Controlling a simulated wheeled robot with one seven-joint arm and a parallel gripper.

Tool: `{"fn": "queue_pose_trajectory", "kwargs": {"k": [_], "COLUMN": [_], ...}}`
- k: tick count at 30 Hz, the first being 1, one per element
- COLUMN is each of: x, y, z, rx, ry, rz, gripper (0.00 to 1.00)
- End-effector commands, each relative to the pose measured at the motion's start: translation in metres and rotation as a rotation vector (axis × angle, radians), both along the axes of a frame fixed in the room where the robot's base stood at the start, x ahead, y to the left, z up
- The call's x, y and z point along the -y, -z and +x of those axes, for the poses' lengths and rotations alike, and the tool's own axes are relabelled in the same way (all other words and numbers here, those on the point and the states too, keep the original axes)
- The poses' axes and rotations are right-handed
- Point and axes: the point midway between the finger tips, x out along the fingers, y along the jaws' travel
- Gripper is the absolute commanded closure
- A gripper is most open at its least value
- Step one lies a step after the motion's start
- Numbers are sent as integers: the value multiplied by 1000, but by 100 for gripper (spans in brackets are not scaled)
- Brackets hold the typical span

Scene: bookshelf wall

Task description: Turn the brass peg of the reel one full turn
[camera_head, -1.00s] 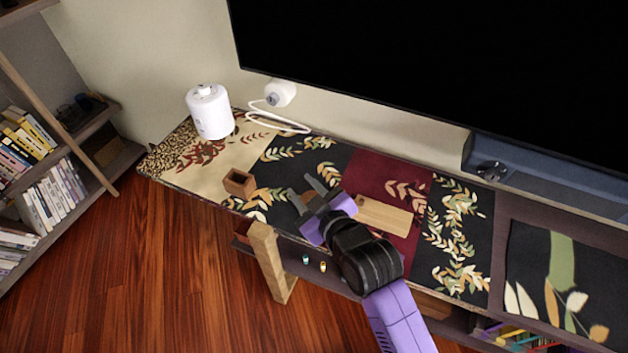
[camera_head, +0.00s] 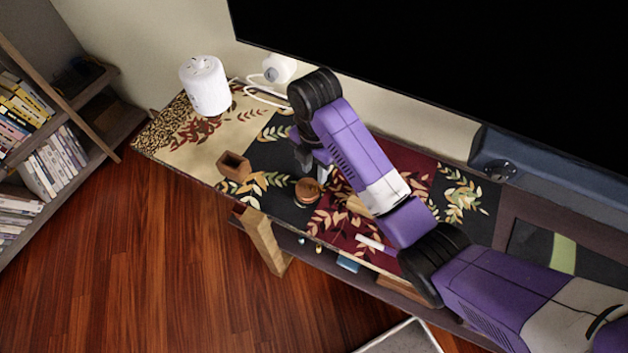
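The reel (camera_head: 308,190) looks like a small round wooden piece lying on the dark part of the patterned runner. I cannot make out its brass peg; it is too small or hidden. My gripper (camera_head: 313,168) points down just behind the reel, at its upper edge in the picture. Its fingers look apart, with nothing seen between them. Whether a finger touches the reel or the peg cannot be told from this angle.
An open wooden box (camera_head: 234,167) stands left of the reel. A white canister (camera_head: 206,86) and a white cabled device (camera_head: 279,68) are behind. A white stick (camera_head: 376,244) lies near the front edge. The screen (camera_head: 440,70) hangs behind.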

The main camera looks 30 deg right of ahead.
Motion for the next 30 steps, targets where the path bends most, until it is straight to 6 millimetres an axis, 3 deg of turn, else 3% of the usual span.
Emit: {"fn": "queue_pose_trajectory", "kwargs": {"k": [15,27,28,30], "x": [0,0,0,0], "y": [67,77,77,77], "z": [0,0,0,0], "rx": [2,4,4,4], "ry": [-3,-3,-3,-3], "rz": [0,0,1,1], "gripper": [65,65,67,81]}}
